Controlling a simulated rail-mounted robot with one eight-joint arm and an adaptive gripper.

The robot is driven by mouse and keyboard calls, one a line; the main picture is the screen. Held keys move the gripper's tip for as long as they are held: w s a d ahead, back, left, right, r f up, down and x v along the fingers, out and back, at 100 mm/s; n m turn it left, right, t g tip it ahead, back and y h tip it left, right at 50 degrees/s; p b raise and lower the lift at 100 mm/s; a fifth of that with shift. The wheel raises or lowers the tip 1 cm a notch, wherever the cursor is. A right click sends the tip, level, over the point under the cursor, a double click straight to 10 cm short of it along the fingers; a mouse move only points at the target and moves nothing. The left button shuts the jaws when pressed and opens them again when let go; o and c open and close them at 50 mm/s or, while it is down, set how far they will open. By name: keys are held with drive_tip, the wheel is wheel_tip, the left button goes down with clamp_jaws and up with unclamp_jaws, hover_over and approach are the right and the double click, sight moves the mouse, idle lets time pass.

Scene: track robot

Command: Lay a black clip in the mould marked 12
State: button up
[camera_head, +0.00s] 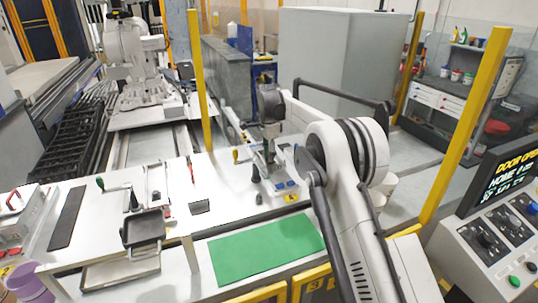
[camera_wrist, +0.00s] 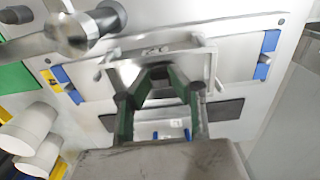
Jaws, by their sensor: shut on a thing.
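My gripper (camera_wrist: 164,80) has two green-lined fingers angled together in the wrist view. It is shut on a small dark piece (camera_wrist: 163,72), which looks like a black clip and is mostly hidden by the fingertips. The fingers are over a pale metal frame (camera_wrist: 204,56) on a white plate (camera_wrist: 130,45), probably a mould; I cannot read a 12 on it. I cannot tell whether the piece touches the frame. In the head view my gripper (camera_head: 268,156) points down over the work table, and the piece cannot be made out.
A metal lever with a round knob (camera_wrist: 72,32) stands close to my gripper. Blue clamps (camera_wrist: 266,55) flank the plate. A green mat (camera_head: 265,247) lies on the table front, left of my arm.

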drive_tip(key=shift+f, duration=0.1)
drive_tip(key=shift+f, duration=0.15)
drive_tip(key=o, duration=0.8)
